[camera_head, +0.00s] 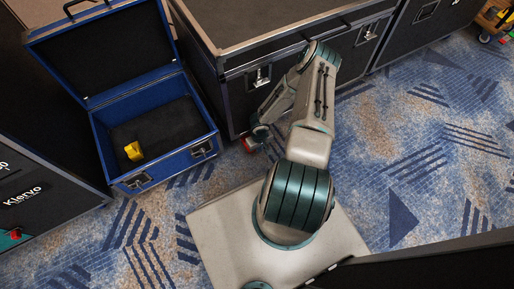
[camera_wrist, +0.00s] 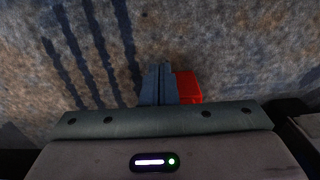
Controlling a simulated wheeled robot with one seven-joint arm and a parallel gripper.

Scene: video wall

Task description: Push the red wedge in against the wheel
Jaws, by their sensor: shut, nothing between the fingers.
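The red wedge (camera_head: 247,145) is on the carpet by the lower front of the large dark flight case. In the wrist view the red wedge (camera_wrist: 187,86) shows just right of the fingers; whether they touch it I cannot tell. My gripper (camera_wrist: 158,84) is shut and empty, pointing down at the carpet. In the head view my gripper (camera_head: 260,139) is low by the case front, partly hidden by my arm. The wheel by the wedge is not visible in either view.
An open blue case (camera_head: 160,165) with a yellow object (camera_head: 133,151) inside stands left of the gripper. The large dark flight case (camera_head: 245,90) stands behind it. A cart (camera_head: 497,18) is at the far top right. Carpet (camera_head: 425,130) is open to the right.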

